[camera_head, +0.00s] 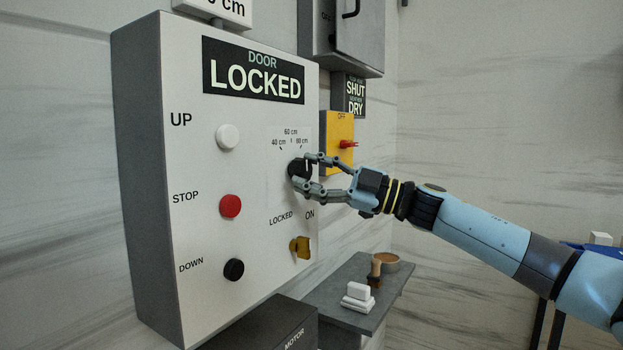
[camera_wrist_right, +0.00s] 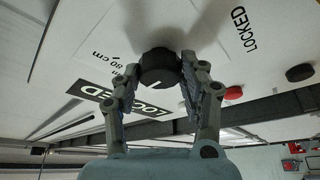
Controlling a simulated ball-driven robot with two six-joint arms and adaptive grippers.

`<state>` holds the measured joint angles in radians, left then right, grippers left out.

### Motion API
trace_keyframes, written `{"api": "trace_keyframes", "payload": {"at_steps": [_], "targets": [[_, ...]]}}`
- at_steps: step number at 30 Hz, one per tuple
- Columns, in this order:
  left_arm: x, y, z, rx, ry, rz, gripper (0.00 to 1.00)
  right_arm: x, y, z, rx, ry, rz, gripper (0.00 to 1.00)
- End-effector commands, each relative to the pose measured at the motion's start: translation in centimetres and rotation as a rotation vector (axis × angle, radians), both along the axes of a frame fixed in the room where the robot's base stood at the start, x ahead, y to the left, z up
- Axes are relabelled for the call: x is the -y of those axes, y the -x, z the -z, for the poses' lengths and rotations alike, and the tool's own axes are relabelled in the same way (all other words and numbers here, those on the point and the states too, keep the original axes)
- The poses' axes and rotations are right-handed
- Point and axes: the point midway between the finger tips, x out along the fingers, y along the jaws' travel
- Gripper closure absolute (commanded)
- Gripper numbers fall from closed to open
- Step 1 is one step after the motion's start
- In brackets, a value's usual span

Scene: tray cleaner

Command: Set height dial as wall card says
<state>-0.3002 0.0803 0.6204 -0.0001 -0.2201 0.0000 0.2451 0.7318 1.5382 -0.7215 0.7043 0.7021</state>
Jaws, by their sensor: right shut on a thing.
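The black height dial (camera_head: 298,169) sits on the white control panel (camera_head: 190,260), under the marks 40 cm, 60 cm and 80 cm. My right gripper (camera_head: 308,172) is shut on the dial, with one finger above and one below it. In the right wrist view the dial (camera_wrist_right: 159,69) is between the two fingertips (camera_wrist_right: 160,80). Where the dial points is hard to tell in the head view. The wall card (camera_head: 215,8) is cut off at the top edge; only its end, "cm", reads clearly. My left gripper is not in view.
The panel also has a white UP button (camera_head: 228,136), a red STOP button (camera_head: 230,206), a black DOWN button (camera_head: 234,269) and a yellow key switch (camera_head: 301,247). A yellow box with a red switch (camera_head: 347,144) is right of it. A shelf (camera_head: 330,305) holds small items below.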

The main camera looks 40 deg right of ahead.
Motion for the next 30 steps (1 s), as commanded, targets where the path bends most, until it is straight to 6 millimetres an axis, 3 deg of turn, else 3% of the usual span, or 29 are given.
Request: {"api": "trace_keyframes", "payload": {"at_steps": [15, 30], "targets": [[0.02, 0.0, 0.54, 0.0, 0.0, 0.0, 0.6, 0.16, -0.05, -0.26, 0.178, 0.431, -0.001, 0.9], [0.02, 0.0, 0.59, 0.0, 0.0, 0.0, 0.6, 0.13, -0.02, -0.35, 0.261, 0.637, -0.002, 0.9]]}}
